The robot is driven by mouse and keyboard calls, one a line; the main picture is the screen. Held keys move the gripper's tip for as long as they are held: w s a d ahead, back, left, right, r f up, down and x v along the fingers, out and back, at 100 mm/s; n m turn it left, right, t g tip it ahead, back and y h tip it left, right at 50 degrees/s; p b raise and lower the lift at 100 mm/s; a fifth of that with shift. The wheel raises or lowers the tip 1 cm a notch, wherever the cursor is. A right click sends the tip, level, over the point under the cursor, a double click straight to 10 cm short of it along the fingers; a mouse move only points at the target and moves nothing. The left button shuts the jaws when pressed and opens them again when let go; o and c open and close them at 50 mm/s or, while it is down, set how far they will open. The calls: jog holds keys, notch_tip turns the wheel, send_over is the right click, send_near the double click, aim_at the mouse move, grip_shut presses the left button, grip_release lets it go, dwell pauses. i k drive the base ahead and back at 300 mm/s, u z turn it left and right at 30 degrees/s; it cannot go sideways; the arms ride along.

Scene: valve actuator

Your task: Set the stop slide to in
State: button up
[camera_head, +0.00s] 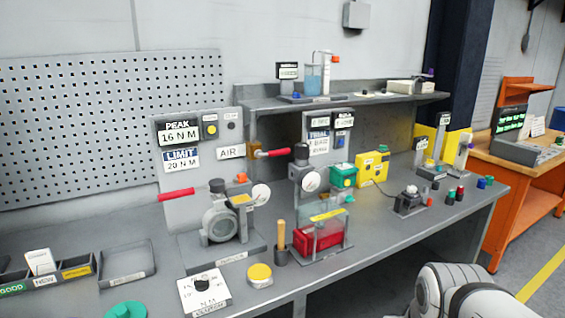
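I cannot pick out the stop slide for certain; no label that I can read names it. A grey valve body (221,224) with a round bore stands on a plate at the middle left of the bench. A red lever (176,194) sticks out to its left, and a white dial (261,194) sits at its upper right. My gripper is not in view; only a white part of my arm shows at the bottom right.
The grey bench (350,262) is crowded. A yellow round button (260,275) and a white dial plate (204,293) lie near its front edge. A red-handled air valve (273,153) is behind.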

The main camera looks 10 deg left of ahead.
aim_at(241, 178)
jog(key=u, duration=0.3)
jog(key=i, duration=1.3)
jog(key=u, duration=0.9)
